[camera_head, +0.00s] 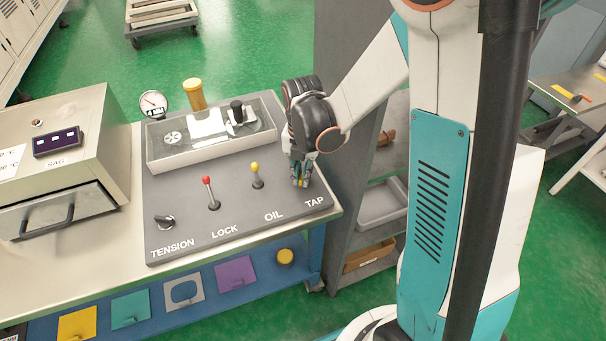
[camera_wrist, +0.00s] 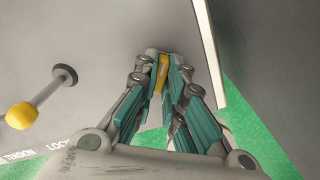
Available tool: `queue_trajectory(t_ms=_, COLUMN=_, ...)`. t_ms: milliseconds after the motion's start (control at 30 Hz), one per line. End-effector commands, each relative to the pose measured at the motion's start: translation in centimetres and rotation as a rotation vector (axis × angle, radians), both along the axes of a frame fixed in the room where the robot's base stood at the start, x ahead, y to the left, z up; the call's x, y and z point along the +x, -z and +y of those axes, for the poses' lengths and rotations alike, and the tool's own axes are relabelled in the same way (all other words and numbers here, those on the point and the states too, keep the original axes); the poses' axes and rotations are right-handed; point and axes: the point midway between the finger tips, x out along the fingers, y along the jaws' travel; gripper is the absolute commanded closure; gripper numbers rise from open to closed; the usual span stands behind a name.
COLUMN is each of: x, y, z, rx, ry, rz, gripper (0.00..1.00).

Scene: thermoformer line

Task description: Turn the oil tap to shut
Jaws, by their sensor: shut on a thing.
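My gripper (camera_head: 301,181) points down at the right end of the grey control panel (camera_head: 235,215), just above the TAP lettering. In the wrist view, my gripper (camera_wrist: 166,88) has its teal-sided fingers closed on both sides of a small yellow piece, the oil tap's handle (camera_wrist: 162,72). Most of the tap is hidden by the fingers and, in the head view, by the wrist. How far the tap is turned cannot be told.
A yellow-knobbed lever (camera_head: 256,176) stands close left of my gripper, also in the wrist view (camera_wrist: 22,114). A red-knobbed lever (camera_head: 208,192) and a black knob (camera_head: 165,221) are farther left. A clear-walled box (camera_head: 212,146) and a gauge (camera_head: 153,103) stand behind.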

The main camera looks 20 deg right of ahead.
Motion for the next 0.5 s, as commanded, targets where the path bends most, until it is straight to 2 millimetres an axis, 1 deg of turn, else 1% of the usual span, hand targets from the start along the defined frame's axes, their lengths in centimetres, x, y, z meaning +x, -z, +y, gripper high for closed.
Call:
queue_trajectory(t_ms=133, x=0.04, y=0.02, z=-0.01, rx=-0.001, ry=-0.04, rz=-0.001, gripper=1.0)
queue_trajectory(t_ms=333, x=0.04, y=0.05, z=-0.01, rx=-0.001, ry=-0.211, rz=-0.001, gripper=1.0)
queue_trajectory(t_ms=500, x=0.04, y=0.0, z=-0.01, rx=-0.001, ry=-0.246, rz=-0.001, gripper=1.0)
